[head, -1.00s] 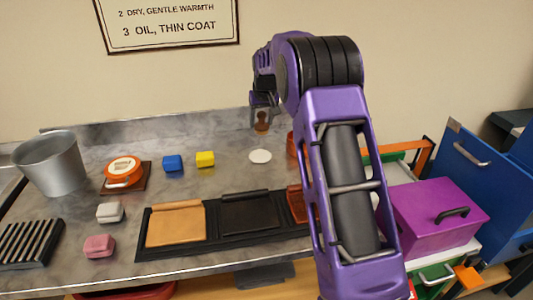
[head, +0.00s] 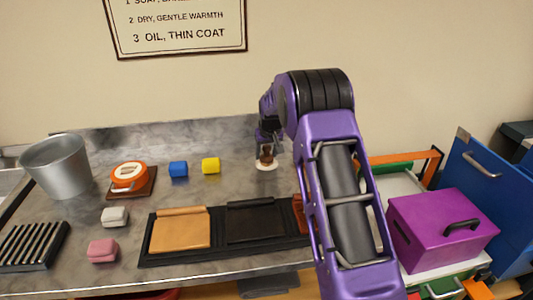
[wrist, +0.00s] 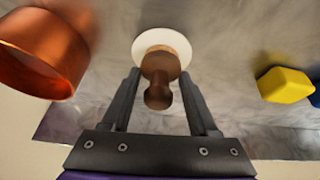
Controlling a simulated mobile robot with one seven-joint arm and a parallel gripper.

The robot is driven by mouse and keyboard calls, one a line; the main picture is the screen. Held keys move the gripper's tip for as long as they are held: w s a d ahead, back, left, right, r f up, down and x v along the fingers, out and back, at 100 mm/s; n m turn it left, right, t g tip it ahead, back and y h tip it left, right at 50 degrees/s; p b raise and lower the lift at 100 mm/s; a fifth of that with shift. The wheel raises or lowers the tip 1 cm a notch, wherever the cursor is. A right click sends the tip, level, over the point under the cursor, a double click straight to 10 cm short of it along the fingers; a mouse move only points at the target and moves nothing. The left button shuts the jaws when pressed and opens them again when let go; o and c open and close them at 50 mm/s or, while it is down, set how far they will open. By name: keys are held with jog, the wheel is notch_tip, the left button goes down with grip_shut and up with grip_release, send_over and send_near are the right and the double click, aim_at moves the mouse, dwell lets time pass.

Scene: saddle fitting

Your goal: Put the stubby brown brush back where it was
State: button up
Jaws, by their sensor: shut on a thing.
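The stubby brown brush (head: 267,153) is upright in my gripper (head: 267,141) at the back of the counter. In the wrist view the brush (wrist: 160,78) is between the two fingers of my gripper (wrist: 160,74), knob towards the camera. The white round disc (head: 260,167) lies at the brush's lower end. In the wrist view the white disc (wrist: 142,44) shows behind and around the brush's far end. I cannot tell whether the brush touches the disc or hangs just above it.
A copper pot (wrist: 38,52) stands to one side of the gripper in the wrist view. The yellow block (head: 211,165) and blue block (head: 178,169) lie left of the disc. A black tray (head: 150,252) with leather pieces is in front.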

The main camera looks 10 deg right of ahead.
jog(key=shift+f, duration=0.1)
jog(key=shift+f, duration=0.15)
jog(key=o, duration=1.2)
jog(key=shift+r, duration=0.5)
jog(key=v, duration=1.1)
jog(key=shift+s+r, duration=0.2)
jog(key=shift+r, duration=0.05)
